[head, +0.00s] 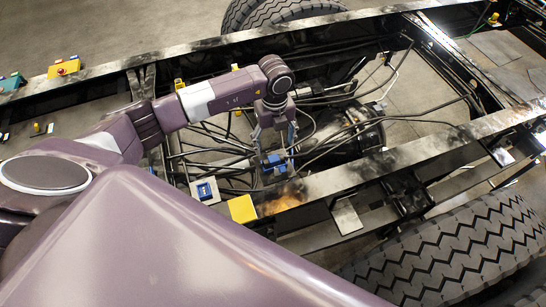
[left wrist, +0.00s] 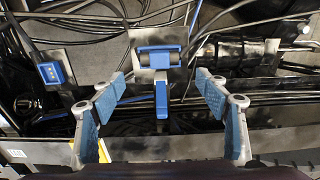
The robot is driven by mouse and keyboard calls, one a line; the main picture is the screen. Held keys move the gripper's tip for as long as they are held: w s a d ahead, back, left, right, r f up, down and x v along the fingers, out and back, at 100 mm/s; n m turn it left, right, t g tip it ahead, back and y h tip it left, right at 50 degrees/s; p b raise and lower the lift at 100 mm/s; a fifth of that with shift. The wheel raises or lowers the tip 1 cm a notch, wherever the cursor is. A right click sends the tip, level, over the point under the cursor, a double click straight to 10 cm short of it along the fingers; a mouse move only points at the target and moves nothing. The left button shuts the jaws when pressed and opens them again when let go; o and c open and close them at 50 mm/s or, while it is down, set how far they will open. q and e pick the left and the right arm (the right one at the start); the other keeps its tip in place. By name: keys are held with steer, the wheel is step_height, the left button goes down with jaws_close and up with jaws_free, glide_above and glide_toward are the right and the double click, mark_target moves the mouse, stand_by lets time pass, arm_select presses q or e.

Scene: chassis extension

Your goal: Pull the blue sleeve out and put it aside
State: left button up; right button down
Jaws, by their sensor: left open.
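The blue sleeve (left wrist: 158,57) appears to be the blue part around a dark cylinder in the left wrist view, with a blue tab (left wrist: 161,99) below it. In the head view the blue part (head: 272,162) shows among dark hoses inside the chassis frame. My left gripper (head: 275,141) points down just above it. In the left wrist view its blue-padded fingers (left wrist: 160,88) stand wide apart, one on each side of the tab, with nothing between them in contact. My right gripper is in neither view.
A blue connector (left wrist: 50,73) hangs at left in the wrist view. Cables and hoses (head: 345,125) crowd the frame. Large tires (head: 440,250) lie beyond the rails.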

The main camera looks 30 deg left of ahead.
mark_target(274, 158)
arm_select(q)
steer(key=shift+s+d+f, duration=0.1)
steer(key=shift+f, duration=0.3)
steer(key=f+b, duration=0.3)
steer(key=f, duration=0.1)
steer(key=shift+a, duration=0.25)
steer(key=f+b, duration=0.2)
steer(key=f, duration=0.1)
steer(key=shift+w+f+b, duration=0.2)
steer(key=shift+f+b, duration=0.05)
steer(key=shift+b, duration=0.1)
steer(key=shift+f+b, duration=0.4)
steer(key=shift+f, duration=0.15)
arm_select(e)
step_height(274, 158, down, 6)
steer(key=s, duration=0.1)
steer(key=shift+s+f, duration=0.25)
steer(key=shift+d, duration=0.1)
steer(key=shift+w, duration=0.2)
arm_select(q)
steer(key=shift+c, duration=0.3)
